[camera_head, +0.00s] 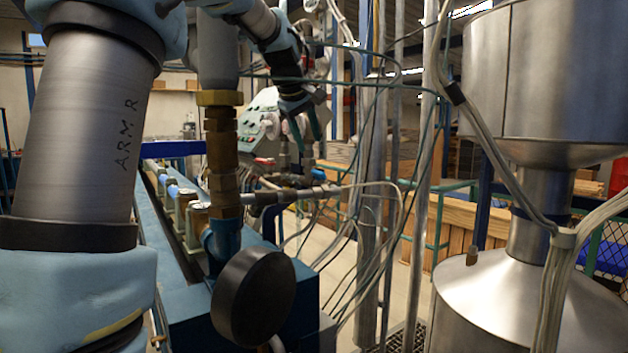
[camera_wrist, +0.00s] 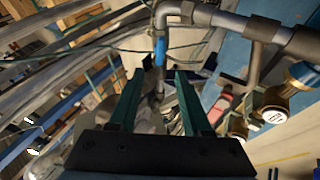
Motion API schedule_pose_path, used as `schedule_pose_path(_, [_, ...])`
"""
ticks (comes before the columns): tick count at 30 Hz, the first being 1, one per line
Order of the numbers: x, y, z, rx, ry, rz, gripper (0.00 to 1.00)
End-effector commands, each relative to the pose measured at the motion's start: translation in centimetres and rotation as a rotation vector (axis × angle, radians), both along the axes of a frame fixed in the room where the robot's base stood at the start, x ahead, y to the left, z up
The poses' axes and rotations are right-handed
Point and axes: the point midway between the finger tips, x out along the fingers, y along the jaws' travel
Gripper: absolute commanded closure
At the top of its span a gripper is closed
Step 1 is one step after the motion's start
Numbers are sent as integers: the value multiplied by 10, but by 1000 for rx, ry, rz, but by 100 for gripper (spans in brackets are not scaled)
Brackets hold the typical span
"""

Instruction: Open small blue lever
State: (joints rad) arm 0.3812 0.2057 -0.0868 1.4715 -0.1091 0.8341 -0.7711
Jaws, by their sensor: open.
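The small blue lever (camera_head: 319,174) sits on the pipework near the middle of the head view. In the wrist view the small blue lever (camera_wrist: 160,52) hangs from a grey pipe elbow, just beyond the fingertips and between their lines. My gripper (camera_head: 307,138) is above the lever in the head view, pointing down. In the wrist view my gripper (camera_wrist: 157,76) shows two green fingers spread apart with nothing held between them. The fingers appear apart from the lever; the exact gap cannot be told.
A red lever (camera_head: 264,161) is left of the blue one. Pipes (camera_head: 290,193) and thin hoses (camera_head: 385,185) run close by. A dark round gauge (camera_head: 253,295) stands in front. Brass-collared meters (camera_wrist: 274,107) are at the right in the wrist view. A large metal tank (camera_head: 540,70) stands at right.

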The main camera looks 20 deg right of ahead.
Motion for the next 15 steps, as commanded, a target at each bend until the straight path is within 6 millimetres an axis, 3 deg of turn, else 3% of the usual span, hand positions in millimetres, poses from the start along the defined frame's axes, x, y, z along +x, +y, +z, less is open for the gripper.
schedule_pose_path(7, [10,-7,-18,1,3,0,51])
schedule_pose_path(15, [34,-25,-59,2,4,0,51])
